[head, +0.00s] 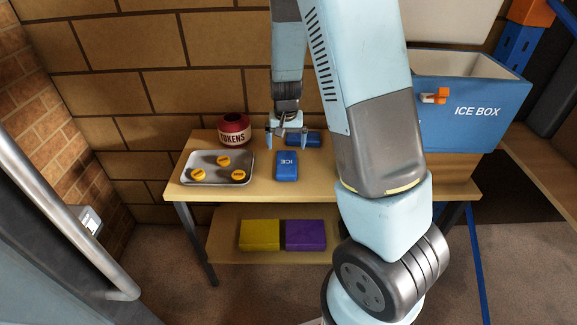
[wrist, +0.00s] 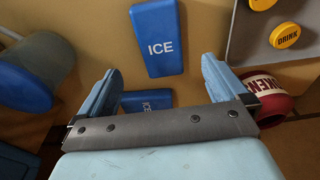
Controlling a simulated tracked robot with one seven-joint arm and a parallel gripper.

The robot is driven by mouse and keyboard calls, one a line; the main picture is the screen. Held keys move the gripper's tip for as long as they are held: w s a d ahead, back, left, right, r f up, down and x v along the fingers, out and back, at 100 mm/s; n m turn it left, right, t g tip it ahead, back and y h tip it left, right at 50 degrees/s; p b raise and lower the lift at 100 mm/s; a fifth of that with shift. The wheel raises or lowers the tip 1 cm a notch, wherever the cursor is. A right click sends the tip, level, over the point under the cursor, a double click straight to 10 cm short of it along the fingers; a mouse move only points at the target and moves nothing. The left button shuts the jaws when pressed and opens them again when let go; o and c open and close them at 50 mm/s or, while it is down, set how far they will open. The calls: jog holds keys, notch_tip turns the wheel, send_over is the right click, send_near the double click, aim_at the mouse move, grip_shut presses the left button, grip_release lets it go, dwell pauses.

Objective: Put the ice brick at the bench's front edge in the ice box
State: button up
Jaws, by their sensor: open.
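The blue ice brick at the bench's front edge (head: 286,166) lies flat, label up, right of the tray. It also shows at the top of the wrist view (wrist: 157,38), beyond my fingertips. A second blue ice brick (head: 306,138) lies farther back; in the wrist view (wrist: 146,97) it is partly hidden behind my gripper's palm. My gripper (head: 286,140) is open and empty, pointing down behind the front brick and near the back one; both fingers show in the wrist view (wrist: 160,78). The blue ice box (head: 440,122) stands at the right, open at the top, with an orange latch.
A grey tray (head: 207,180) with yellow tokens and a red tokens jar (head: 234,130) stand on the bench's left. A rounded grey-green thing with a blue end (wrist: 40,70) is left in the wrist view. Yellow (head: 260,235) and purple (head: 305,235) blocks lie on the lower shelf.

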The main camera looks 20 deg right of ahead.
aim_at(286, 162)
jog(key=shift+w+d+f, duration=0.1)
jog(key=shift+w+f, duration=0.15)
jog(key=shift+f, duration=1.45)
jog(key=shift+w+d+f, duration=0.1)
jog(key=shift+w+f, duration=0.15)
jog(key=shift+f, duration=1.45)
jog(key=shift+w+d+f, duration=0.1)
jog(key=shift+w+f, duration=0.15)
jog(key=shift+f, duration=1.45)
jog(key=shift+c, duration=0.3)
jog(key=c, duration=1.2)
jog(key=shift+c, duration=0.2)
jog(key=shift+r, duration=0.15)
